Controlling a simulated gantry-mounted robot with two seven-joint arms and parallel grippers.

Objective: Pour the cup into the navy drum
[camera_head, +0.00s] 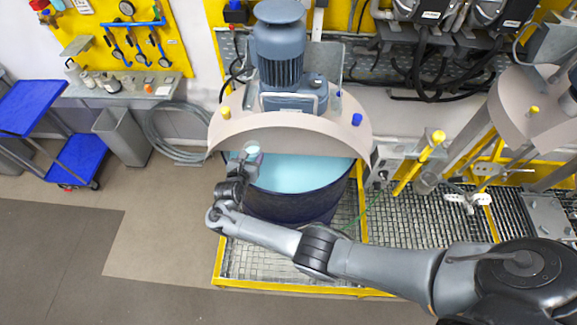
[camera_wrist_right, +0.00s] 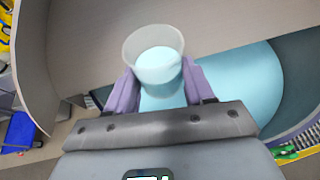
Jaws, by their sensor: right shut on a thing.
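The navy drum (camera_head: 297,205) stands below a grey motor and half-lid, its near side open, with light-blue liquid (camera_head: 305,174) inside. My right gripper (camera_head: 248,156) is at the drum's left part, over the opening. It is shut on a translucent cup (camera_head: 252,148), which also shows in the right wrist view (camera_wrist_right: 153,45) between the two purple fingers (camera_wrist_right: 155,88). The cup holds light-blue liquid and looks roughly upright; its exact tilt is hard to tell. The drum's liquid (camera_wrist_right: 255,85) shows behind and below the cup. My left gripper is not in view.
The grey half-lid (camera_head: 290,135) and motor (camera_head: 280,55) cover the drum's back part, close to the cup. A yellow-edged grating (camera_head: 290,262) surrounds the drum's base. A blue cart (camera_head: 75,160), a grey bin (camera_head: 122,137) and a coiled hose (camera_head: 175,130) stand left. The floor at front left is clear.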

